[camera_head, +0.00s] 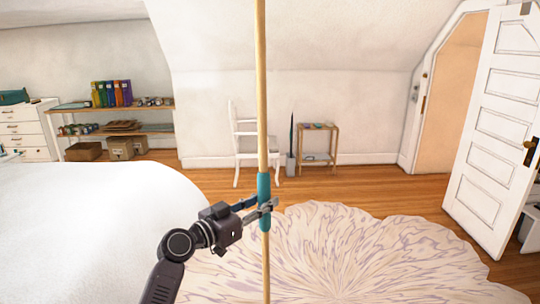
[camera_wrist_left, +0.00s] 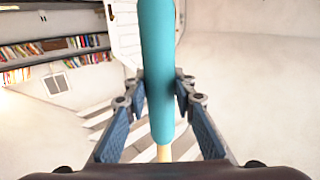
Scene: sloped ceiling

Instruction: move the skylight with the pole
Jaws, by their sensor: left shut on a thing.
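A long wooden pole (camera_head: 261,90) with a blue-green grip sleeve stands close to upright in the head view and runs out of the top and bottom of the picture. My left gripper (camera_head: 266,208) is shut on the pole at the sleeve. In the left wrist view the sleeve (camera_wrist_left: 157,75) passes between the two blue-padded fingers (camera_wrist_left: 160,100). The pole's upper end is out of view. No skylight shows in either view. My right gripper is not in view.
A white bed (camera_head: 90,230) fills the left front. A pale petal-shaped rug (camera_head: 350,255) covers the floor ahead. A white chair (camera_head: 243,140) and small wooden shelf stand by the far wall. An open white door (camera_head: 495,130) is at right. Low shelves (camera_head: 115,108) stand back left.

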